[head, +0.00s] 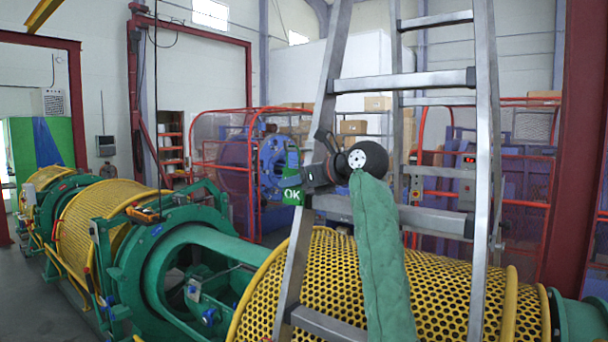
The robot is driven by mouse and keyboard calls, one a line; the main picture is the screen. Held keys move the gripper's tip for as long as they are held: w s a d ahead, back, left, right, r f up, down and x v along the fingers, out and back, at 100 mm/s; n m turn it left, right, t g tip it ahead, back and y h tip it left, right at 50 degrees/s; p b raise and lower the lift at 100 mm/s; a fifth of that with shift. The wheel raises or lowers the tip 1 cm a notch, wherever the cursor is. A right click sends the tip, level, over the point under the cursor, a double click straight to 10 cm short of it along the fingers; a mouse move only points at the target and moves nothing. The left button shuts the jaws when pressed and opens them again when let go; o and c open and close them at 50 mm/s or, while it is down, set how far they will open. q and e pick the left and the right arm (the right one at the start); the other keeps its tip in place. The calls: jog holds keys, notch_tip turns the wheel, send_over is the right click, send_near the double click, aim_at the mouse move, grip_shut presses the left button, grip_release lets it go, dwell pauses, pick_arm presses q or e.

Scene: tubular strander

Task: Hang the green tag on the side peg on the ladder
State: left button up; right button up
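The green tag (292,194), marked "OK" in white, is upright at the outer left side of the metal ladder (403,80), about halfway up its left rail. My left gripper (306,180) is at that rail, its dark end right beside the tag's right edge. Its fingers are small and dark against the rail, so I cannot tell whether they grip the tag or only touch it. The side peg cannot be made out; the tag or gripper may hide it. My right gripper is not in view.
My green-sleeved arm rises in front of the ladder. Behind stands the strander, with yellow perforated guards (420,290) and a green ring frame (130,262). Red-framed mesh fencing (220,150) and a dark red column (570,140) stand further back. Floor shows at lower left.

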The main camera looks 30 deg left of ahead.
pick_arm(q)
jog(key=shift+a+f, duration=0.15)
jog(key=shift+a, duration=0.1)
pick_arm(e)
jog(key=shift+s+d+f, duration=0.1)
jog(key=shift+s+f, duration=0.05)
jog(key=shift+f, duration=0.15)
pick_arm(q)
grip_shut()
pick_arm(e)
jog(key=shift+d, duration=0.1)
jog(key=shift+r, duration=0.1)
pick_arm(q)
jog(key=shift+r+p, duration=0.35)
jog(key=shift+r, duration=1)
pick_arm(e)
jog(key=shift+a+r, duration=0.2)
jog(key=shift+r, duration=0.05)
